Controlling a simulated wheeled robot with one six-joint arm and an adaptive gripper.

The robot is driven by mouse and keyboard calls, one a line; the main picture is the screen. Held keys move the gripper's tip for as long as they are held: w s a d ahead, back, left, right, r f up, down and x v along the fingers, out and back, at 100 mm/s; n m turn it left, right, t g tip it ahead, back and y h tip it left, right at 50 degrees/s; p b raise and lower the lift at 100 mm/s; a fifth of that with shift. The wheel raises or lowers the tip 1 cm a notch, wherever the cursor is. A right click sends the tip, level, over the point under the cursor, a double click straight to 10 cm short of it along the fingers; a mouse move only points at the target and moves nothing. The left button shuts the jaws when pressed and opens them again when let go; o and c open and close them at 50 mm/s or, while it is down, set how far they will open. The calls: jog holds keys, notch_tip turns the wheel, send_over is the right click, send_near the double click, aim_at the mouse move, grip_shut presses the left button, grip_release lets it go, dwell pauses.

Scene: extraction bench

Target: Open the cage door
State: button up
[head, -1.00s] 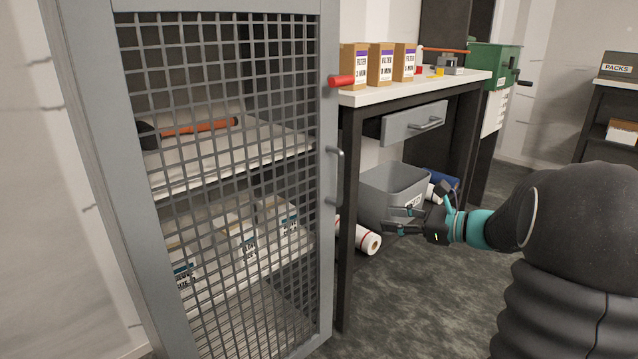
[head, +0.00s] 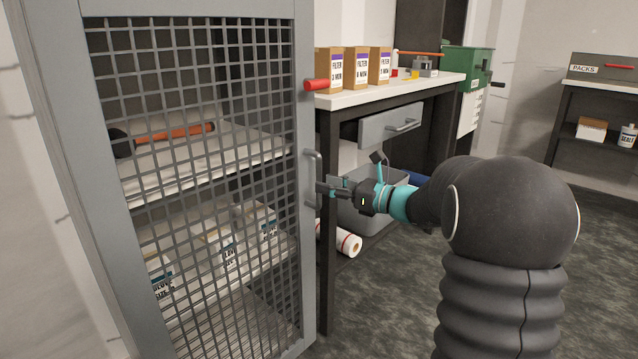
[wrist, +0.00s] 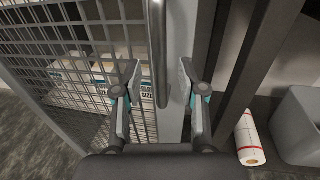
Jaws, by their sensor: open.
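The cage door (head: 303,240) has a grey frame with wire mesh and stands shut at the left of the head view. Its vertical bar handle (head: 316,178) is on the door's right edge, and it also shows in the wrist view (wrist: 158,50). A red lever (head: 317,85) sits above the handle on the same edge. My gripper (head: 325,188) is open and close to the handle's lower part. In the wrist view the handle lies between the lines of my two open fingers (wrist: 159,75). I cannot tell whether a finger touches it.
A workbench (head: 390,90) with filter boxes (head: 356,68) stands right of the cage. Inside the cage, a hammer-like tool (head: 175,133) lies on a shelf. Floor at the right is clear.

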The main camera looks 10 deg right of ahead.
aim_at(319, 206)
jog(key=shift+x, duration=1.65)
grip_shut()
